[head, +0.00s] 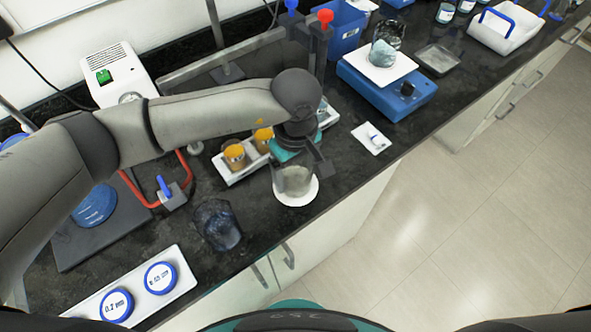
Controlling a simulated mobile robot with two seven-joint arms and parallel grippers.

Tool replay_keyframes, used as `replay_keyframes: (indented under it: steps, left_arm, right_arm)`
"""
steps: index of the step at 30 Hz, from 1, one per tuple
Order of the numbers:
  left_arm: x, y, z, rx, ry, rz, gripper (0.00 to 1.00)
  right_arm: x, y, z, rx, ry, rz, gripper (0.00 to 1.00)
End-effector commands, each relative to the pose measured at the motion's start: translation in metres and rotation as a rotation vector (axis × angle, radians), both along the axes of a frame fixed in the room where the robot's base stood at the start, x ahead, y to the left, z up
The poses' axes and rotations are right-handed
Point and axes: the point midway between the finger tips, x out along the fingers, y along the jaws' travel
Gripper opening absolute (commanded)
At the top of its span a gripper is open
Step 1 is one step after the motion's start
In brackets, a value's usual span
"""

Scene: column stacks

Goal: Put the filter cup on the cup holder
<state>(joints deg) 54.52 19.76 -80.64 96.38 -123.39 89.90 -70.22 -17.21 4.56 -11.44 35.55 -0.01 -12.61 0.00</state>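A translucent grey cup (296,181), which looks like the filter cup, is upright at the counter's front edge. A round white piece (296,200) shows below and around it; I cannot tell whether this is the cup holder or whether the cup rests on it. My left gripper (298,172) points down with one finger on each side of the cup. Whether the fingers press on its wall is not clear. The gripper's wrist hides part of the area behind the cup. My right gripper is not in view.
A white tray (224,176) with orange-topped jars stands just behind the cup. A dark glass beaker (217,226) stands at its left. A white tray with blue-rimmed discs (180,292) lies front left. A blue scale (400,101) bears a beaker. A small white card (362,147) lies right.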

Motion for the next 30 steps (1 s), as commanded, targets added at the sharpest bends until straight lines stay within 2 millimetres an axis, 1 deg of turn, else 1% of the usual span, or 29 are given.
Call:
replay_keyframes:
  steps: [2,3,7,14,18,20,23,24,30]
  left_arm:
    - [0.000,0.000,-0.004,0.000,0.000,0.000,0.25]
    - [0.000,0.000,-0.003,0.001,0.001,0.000,0.86]
    - [0.000,0.000,-0.002,0.001,0.001,0.001,1.00]
    - [0.000,0.000,-0.002,0.001,0.001,0.001,1.00]
    - [0.000,0.000,0.003,0.001,0.001,0.001,1.00]
    - [0.001,0.000,0.012,0.000,-0.003,0.000,1.00]
    - [0.001,0.000,0.032,0.000,-0.005,-0.002,1.00]
    - [0.002,0.000,0.042,-0.002,-0.005,-0.001,1.00]
    - [0.001,0.000,0.085,-0.001,-0.004,-0.001,1.00]
  right_arm:
    - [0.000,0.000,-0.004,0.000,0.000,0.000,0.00]
    - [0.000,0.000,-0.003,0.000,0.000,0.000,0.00]
    - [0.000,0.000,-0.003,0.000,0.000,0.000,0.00]
    - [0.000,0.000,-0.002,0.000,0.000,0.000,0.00]
    - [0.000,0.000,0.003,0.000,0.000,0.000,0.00]
    - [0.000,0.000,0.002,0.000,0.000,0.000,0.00]
    - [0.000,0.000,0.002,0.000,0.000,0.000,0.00]
    - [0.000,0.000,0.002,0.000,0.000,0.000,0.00]
    - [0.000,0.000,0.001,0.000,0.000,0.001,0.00]
